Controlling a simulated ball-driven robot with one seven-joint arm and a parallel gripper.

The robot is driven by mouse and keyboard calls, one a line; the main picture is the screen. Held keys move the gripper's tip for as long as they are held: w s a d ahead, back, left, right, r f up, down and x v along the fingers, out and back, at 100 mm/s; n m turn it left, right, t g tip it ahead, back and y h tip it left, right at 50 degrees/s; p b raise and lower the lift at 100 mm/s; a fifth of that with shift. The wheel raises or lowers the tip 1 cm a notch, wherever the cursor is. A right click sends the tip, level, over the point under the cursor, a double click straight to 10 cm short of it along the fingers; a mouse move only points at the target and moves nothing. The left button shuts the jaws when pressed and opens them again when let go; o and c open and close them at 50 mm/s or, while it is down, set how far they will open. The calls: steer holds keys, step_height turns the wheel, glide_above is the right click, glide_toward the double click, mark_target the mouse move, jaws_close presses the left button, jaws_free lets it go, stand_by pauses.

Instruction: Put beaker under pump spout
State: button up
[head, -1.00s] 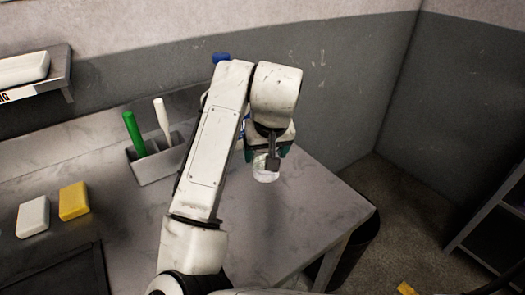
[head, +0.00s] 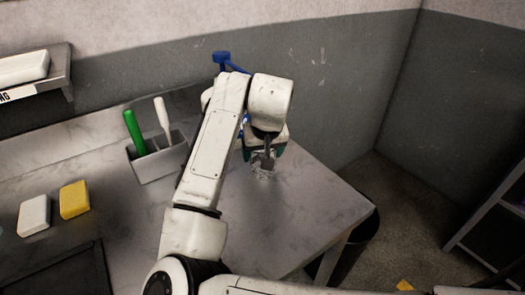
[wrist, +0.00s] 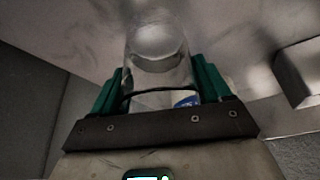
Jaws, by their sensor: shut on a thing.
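The clear glass beaker (wrist: 158,48) is between the green-padded fingers of my gripper (wrist: 158,88) in the wrist view. In the head view my gripper (head: 264,153) is shut on the beaker (head: 263,172), over the right part of the bench. The pump's blue head and spout (head: 226,60) show behind my arm, near the wall. My arm hides most of the pump's body. A small blue patch shows low in the wrist view, and I cannot tell what it belongs to. I cannot tell whether the beaker touches the bench.
A grey holder (head: 160,160) with a green-handled tool (head: 134,131) and a white-handled tool (head: 162,117) stands left of my arm. A white block (head: 34,215) and a yellow block (head: 74,199) lie farther left. The bench (head: 290,210) is clear at front right, where it ends.

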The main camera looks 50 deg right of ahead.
steer(key=o, duration=1.1)
steer(key=shift+f, duration=0.1)
steer(key=v, duration=1.2)
steer(key=shift+p, duration=0.35)
